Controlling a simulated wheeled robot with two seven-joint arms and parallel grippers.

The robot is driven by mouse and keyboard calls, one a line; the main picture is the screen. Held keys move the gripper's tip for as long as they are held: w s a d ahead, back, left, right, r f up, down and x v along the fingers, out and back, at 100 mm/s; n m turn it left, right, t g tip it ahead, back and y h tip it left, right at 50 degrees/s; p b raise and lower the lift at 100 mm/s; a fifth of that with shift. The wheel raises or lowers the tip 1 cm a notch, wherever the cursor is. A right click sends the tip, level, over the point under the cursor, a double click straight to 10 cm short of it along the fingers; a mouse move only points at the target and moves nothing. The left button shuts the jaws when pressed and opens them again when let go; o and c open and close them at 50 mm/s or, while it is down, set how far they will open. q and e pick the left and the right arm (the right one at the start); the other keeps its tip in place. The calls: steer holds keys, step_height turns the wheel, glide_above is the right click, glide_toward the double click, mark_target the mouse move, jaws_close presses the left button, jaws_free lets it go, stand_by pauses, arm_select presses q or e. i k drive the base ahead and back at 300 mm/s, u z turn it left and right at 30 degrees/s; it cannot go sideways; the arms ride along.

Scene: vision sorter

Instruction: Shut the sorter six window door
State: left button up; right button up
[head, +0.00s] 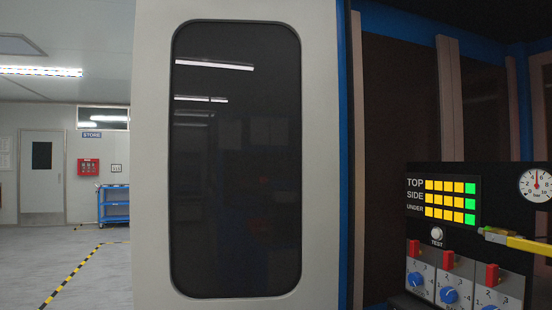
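A large pale grey door (318,150) with one tall, dark, round-cornered window (236,160) fills the middle of the head view. It stands upright, and its top and bottom run out of the picture. A blue post (345,200) runs along its right edge. To the right of the post is a dark space with brown uprights. I cannot tell for sure how far open the door is. No handle shows on it. Neither of my grippers is in view.
At the right stands a black panel (415,240) with lit yellow and green squares, blue knobs, red switches and a gauge (537,185). A yellow bar (530,246) juts in before it. At the left are open floor, a blue cart (113,203) and a store door (42,180).

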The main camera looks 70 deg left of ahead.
mark_target(233, 166)
steer(key=k, duration=1.65)
steer(key=u, duration=2.6)
steer(key=i, duration=3.6)
steer(key=z, duration=3.7)
steer(key=i, duration=0.5)
steer(key=z, duration=0.65)
